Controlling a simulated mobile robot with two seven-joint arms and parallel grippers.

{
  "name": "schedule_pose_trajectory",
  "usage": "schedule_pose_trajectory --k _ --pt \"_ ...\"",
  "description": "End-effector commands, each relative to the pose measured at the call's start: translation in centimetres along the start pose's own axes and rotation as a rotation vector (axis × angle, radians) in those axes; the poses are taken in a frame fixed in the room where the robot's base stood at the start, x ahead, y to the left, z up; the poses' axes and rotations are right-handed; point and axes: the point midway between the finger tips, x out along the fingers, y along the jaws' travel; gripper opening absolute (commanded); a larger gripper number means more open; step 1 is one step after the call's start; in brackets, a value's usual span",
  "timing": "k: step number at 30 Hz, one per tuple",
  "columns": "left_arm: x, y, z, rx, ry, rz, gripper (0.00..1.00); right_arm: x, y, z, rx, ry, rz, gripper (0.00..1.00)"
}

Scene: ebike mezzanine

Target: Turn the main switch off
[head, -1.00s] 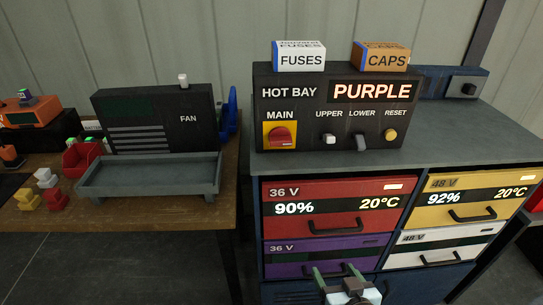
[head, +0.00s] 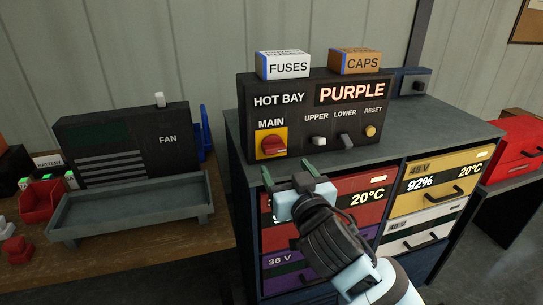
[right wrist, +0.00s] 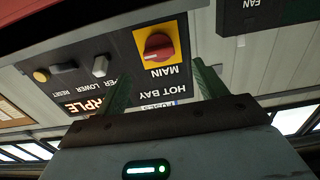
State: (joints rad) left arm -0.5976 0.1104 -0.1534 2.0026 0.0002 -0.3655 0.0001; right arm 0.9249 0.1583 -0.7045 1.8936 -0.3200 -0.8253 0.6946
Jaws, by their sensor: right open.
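The main switch (head: 273,146) is a red rotary knob on a yellow plate, at the left of the black HOT BAY panel (head: 300,120). In the right wrist view the main switch (right wrist: 158,46) appears upside down, between and beyond the fingers. My right gripper (head: 291,177) is open and empty, just below and in front of the switch, apart from it. Its green fingers also show in the right wrist view (right wrist: 160,85). My left gripper is not in view.
The panel also has an upper switch (head: 319,141), a lower switch (head: 345,141) and a reset button (head: 370,130). A FUSES box (head: 285,65) and a CAPS box (head: 356,62) stand on top. A grey tray (head: 130,208) lies left.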

Motion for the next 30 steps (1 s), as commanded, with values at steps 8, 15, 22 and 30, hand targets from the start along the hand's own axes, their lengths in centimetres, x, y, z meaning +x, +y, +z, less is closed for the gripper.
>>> schedule_pose_trajectory --k 8,15,22,30 --pt "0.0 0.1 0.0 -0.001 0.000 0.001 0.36 0.4 0.0 -0.1 -0.002 0.002 0.000 0.71" --pt "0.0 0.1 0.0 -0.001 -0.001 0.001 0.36 3.1 0.0 -0.2 -0.003 0.003 0.000 0.71" --pt "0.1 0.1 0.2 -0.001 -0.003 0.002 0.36 6.0 -0.1 -0.2 -0.002 0.002 -0.001 0.71" --pt "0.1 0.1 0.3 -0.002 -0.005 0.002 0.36 7.7 0.0 -0.1 -0.001 0.001 0.000 0.71"
